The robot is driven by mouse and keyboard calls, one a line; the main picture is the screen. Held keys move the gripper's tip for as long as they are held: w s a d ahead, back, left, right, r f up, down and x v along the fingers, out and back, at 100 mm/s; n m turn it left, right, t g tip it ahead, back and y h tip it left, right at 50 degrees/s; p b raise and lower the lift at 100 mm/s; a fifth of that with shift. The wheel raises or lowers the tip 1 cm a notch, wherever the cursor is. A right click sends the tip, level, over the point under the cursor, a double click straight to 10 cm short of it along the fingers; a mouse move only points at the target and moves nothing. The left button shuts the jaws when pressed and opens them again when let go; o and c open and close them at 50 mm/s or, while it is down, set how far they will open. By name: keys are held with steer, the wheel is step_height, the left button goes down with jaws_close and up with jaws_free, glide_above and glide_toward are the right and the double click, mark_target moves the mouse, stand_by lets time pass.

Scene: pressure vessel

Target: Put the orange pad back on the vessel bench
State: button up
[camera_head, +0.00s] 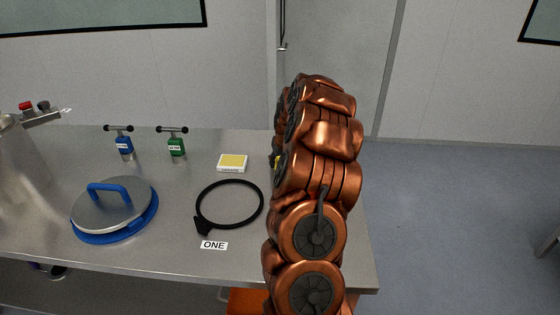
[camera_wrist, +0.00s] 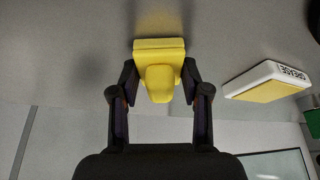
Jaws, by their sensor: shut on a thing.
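In the wrist view my gripper (camera_wrist: 159,82) is shut on a small pad (camera_wrist: 158,48) with a rounded grip. The pad looks yellow rather than orange. The fingers are on both sides of the grip, and the flat block is beyond the fingertips. The grey vessel bench (camera_head: 180,245) has its surface close to the pad; I cannot tell whether they touch. In the head view my arm hides most of the gripper, and only a small yellow patch of the pad (camera_head: 277,161) shows at the arm's left edge, over the bench's right part.
A white-and-yellow grease box (camera_head: 232,163) lies left of my gripper; it also shows in the wrist view (camera_wrist: 270,82).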

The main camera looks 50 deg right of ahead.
steer(key=o, duration=1.1)
steer(key=shift+f, duration=0.1)
steer(key=b+v, duration=0.2)
steer(key=v, duration=1)
steer(key=s+a+r+n+g+y, duration=0.1)
steer(key=s+a+n, duration=0.15)
steer(key=a, duration=1.15)
steer(key=s+a+r+n+g+y, duration=0.1)
steer(key=s+a+r, duration=0.15)
steer(key=a, duration=1.15)
steer(key=s+a+f+g, duration=0.1)
steer(key=s+a, duration=0.4)
steer(key=s, duration=0.3)
steer(key=s+a+f+n+g, duration=0.1)
steer(key=s+a+f, duration=0.1)
steer(key=s+a, duration=0.3)
steer(key=s+a+f+n+g, duration=0.1)
steer(key=s+a, duration=0.4)
steer(key=s, duration=0.7)
steer(key=shift+f+g, duration=0.4)
steer(key=shift+f, duration=0.15)
